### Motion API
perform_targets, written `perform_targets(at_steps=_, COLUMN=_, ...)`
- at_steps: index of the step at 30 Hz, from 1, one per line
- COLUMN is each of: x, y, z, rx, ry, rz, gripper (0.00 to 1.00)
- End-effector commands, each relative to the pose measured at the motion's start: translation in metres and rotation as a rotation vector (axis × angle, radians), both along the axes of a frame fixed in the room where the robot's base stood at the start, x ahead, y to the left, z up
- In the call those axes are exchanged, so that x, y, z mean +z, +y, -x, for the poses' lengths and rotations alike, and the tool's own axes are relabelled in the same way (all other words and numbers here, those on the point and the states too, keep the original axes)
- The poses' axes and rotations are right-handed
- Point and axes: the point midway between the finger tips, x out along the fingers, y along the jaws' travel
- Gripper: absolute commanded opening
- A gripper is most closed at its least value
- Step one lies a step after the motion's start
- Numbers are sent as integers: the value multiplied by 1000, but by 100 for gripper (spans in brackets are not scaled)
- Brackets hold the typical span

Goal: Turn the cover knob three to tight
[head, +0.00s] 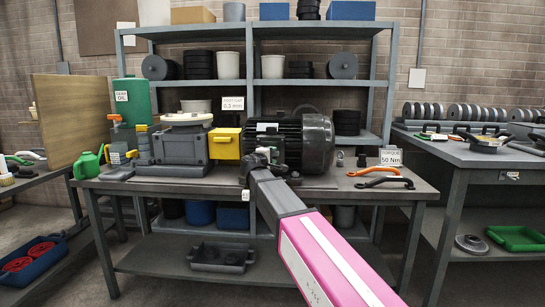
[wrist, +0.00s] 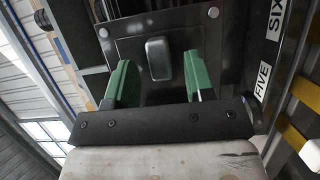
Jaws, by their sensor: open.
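In the wrist view a grey, rounded, oblong knob (wrist: 158,58) stands on a dark plate (wrist: 128,50) with small bolts, its long side nearly upright in the picture and slightly tilted. My gripper (wrist: 157,72) is open, with one green finger on each side of the knob and a gap on both sides. No label on this knob can be read, so I cannot tell its number. In the head view my gripper is at the left end of the dark motor (head: 303,140), where the knob is hidden.
Labels reading FIVE (wrist: 262,82) and SIX (wrist: 276,22) stand right of the plate in the wrist view. In the head view a yellow box (head: 224,144) and grey gearbox (head: 182,148) sit left of the motor on the bench (head: 330,180). Coloured handles (head: 383,177) lie at right.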

Motion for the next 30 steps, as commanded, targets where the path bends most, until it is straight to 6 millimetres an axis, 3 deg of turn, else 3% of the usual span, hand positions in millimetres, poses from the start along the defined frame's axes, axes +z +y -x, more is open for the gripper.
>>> perform_targets(at_steps=13, x=0, y=-5, z=-9, rx=0, ry=0, rz=0, gripper=49)
perform_targets(at_steps=15, x=0, y=-5, z=-9, rx=0, ry=0, rz=0, gripper=26)
perform_targets(at_steps=18, x=0, y=-5, z=-9, rx=0, ry=0, rz=0, gripper=0)
perform_targets(at_steps=30, x=1, y=-5, z=-9, rx=0, ry=-2, rz=-54, gripper=0)
